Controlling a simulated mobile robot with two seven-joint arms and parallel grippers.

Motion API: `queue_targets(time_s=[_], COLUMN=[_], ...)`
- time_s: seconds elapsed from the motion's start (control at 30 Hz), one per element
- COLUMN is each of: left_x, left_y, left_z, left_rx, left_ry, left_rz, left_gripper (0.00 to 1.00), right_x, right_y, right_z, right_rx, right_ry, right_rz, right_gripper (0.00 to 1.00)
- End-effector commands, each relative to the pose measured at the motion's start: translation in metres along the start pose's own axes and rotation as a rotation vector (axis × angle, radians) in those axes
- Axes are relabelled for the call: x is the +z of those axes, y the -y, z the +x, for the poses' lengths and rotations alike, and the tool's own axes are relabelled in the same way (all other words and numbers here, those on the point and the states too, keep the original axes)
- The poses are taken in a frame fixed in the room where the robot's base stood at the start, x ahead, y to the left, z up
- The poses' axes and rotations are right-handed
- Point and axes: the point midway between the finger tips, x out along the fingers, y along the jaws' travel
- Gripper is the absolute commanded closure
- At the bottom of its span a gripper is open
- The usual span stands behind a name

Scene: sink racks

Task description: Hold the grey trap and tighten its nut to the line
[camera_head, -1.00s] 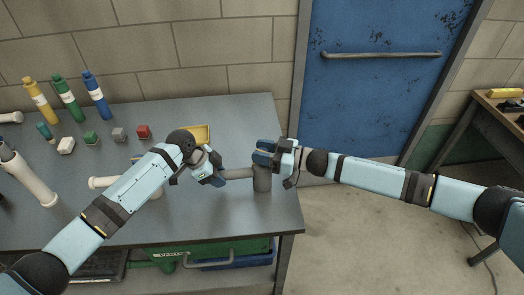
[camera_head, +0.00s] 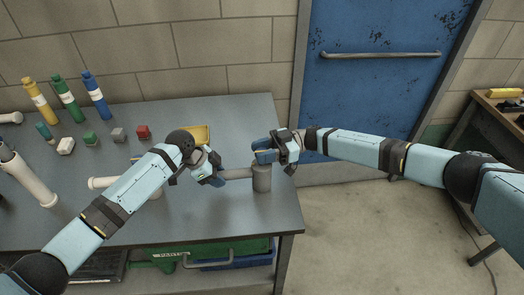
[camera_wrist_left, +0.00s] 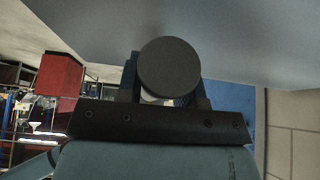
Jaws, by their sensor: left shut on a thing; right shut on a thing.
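The grey trap (camera_head: 262,180) is at the right end of the grey table, with an upright cylinder and a side pipe (camera_head: 238,173) running left. My left gripper (camera_head: 217,178) is shut on the end of the side pipe. In the left wrist view, the round dark end of the trap (camera_wrist_left: 169,67) sits between the left fingers. My right gripper (camera_head: 264,152) is shut on the top of the trap, where the nut would be. Its fingers hide the nut, and I cannot make out the line.
Yellow (camera_head: 40,100), green (camera_head: 68,97) and blue (camera_head: 96,94) bottles stand at the back left. Several small blocks and a yellow tray (camera_head: 197,134) lie before them. White pipes (camera_head: 28,180) lie left. The table's right edge is close to the trap.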

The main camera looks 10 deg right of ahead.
Motion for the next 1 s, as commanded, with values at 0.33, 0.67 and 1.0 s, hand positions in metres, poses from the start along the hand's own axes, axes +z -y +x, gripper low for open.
queue_targets(time_s=[0.33, 0.67, 1.0], left_x=[0.009, 0.005, 0.002], left_y=[0.000, 0.000, 0.000], left_z=[0.002, 0.001, 0.000], left_rx=[0.003, 0.002, 0.000], left_ry=[0.014, 0.008, 0.003], left_rz=[-0.009, -0.005, -0.002], left_gripper=[0.87, 0.87, 0.87], right_x=[0.001, 0.001, 0.001], right_y=[-0.001, 0.000, 0.000], right_z=[-0.005, -0.003, -0.021], right_rx=[0.000, -0.003, -0.002], right_ry=[0.003, 0.002, 0.002], right_rz=[0.000, 0.000, 0.001], right_gripper=[0.85, 0.35, 0.35])
